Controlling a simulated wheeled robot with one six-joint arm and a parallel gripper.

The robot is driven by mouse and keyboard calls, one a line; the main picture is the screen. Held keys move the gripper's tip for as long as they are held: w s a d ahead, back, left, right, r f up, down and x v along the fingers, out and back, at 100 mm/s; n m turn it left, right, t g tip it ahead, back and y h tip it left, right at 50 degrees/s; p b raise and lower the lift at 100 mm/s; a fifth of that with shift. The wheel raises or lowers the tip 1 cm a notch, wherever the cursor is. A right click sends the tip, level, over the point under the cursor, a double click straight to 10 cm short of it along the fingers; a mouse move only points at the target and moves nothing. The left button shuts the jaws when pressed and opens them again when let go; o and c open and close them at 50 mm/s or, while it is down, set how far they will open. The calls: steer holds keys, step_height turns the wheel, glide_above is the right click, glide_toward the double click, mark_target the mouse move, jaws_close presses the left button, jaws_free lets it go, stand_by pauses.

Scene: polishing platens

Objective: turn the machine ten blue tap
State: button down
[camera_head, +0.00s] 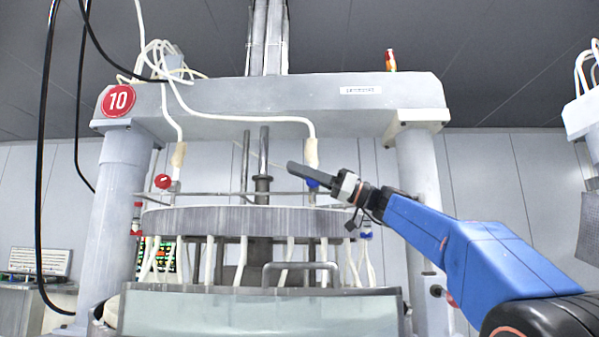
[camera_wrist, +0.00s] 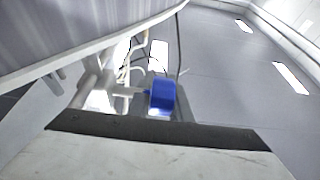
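The machine marked 10 (camera_head: 118,99) fills the middle of the head view. Its blue tap (camera_head: 313,183) sits below a white hose at the right of the round platen cover, partly hidden behind my gripper (camera_head: 293,167). The wrist view shows the blue tap (camera_wrist: 162,96) on a pale pipe, just beyond the dark edge of my gripper (camera_wrist: 158,132). The fingers overlap into one dark bar in the head view, so their opening is not clear. I see nothing held, and cannot tell whether they touch the tap.
A red tap (camera_head: 162,182) is on the left of the same machine. White hoses hang around the platen cover (camera_head: 245,220). A metal handle (camera_head: 302,268) and clear guard (camera_head: 260,314) stand in front. The right column (camera_head: 420,185) is close to my arm.

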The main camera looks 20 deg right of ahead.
steer(key=shift+s+d+r+t+y, duration=0.1)
steer(key=shift+d+r+t+y, duration=0.15)
steer(key=shift+y, duration=0.6)
steer(key=shift+s+d+r+t+y, duration=0.1)
steer(key=shift+d+r+t+y, duration=0.15)
steer(key=shift+y, duration=0.55)
steer(key=shift+d+r+t+y, duration=0.2)
steer(key=shift+t+y, duration=0.1)
steer(key=shift+y, duration=0.55)
steer(key=c, duration=1.6)
jaws_free()
steer(key=shift+f, duration=0.1)
steer(key=v, duration=1.2)
